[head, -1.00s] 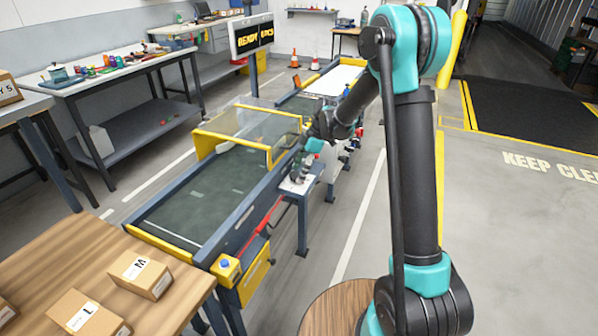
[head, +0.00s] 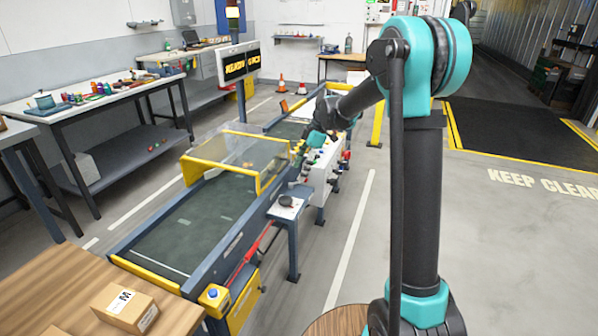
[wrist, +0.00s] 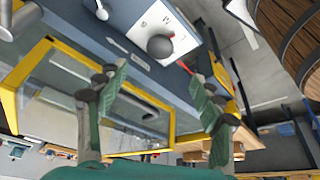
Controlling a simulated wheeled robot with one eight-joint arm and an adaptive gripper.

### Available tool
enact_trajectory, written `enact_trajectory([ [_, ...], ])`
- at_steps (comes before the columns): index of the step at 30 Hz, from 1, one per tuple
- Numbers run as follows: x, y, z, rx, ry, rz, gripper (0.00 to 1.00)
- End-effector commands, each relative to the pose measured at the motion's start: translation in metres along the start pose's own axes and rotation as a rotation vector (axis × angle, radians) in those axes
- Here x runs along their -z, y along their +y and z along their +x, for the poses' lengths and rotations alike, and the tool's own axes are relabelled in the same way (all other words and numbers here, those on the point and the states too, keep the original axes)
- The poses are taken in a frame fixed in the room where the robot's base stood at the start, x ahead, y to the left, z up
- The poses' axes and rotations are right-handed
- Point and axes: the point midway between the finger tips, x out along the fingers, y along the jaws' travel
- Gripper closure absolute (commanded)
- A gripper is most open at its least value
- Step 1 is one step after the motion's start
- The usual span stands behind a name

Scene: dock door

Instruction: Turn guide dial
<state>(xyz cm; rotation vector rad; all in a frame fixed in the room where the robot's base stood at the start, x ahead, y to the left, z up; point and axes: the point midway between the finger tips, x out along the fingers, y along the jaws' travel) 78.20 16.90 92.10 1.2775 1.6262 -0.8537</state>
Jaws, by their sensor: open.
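A dark round knob (head: 286,201), which looks like the guide dial, sits on a white plate (head: 296,210) on a small stand beside the conveyor. In the wrist view the dark knob (wrist: 160,46) shows on its white plate (wrist: 181,33), with small print too blurred to read. My gripper (head: 298,164) is above and beyond the knob in the head view, apart from it. In the wrist view my gripper (wrist: 158,76) is open, its green fingers spread wide with nothing between them; the knob lies past the fingertips.
The conveyor (head: 180,226) has a clear guard with a yellow frame (head: 236,163) close to my gripper. A white control box (head: 322,170) with coloured buttons stands just beyond. A wooden table (head: 60,290) with cartons is at front left. The floor at right is clear.

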Motion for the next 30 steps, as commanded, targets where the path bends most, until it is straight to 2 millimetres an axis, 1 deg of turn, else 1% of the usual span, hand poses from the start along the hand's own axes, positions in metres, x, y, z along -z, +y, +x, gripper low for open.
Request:
enact_trajectory([
  [5,0.001,-0.001,0.0,-0.002,-0.005,0.015,0.33],
  [8,0.005,-0.004,0.0,-0.013,-0.025,0.077,0.33],
  [10,0.011,-0.009,0.0,-0.03,-0.05,0.158,0.33],
  [14,0.023,-0.021,-0.001,-0.091,-0.107,0.376,0.33],
  [20,0.04,-0.041,-0.005,-0.235,-0.157,0.739,0.33],
  [24,0.051,-0.054,-0.01,-0.355,-0.148,0.983,0.33],
  [30,0.065,-0.069,-0.018,-0.511,-0.078,1.273,0.33],
])
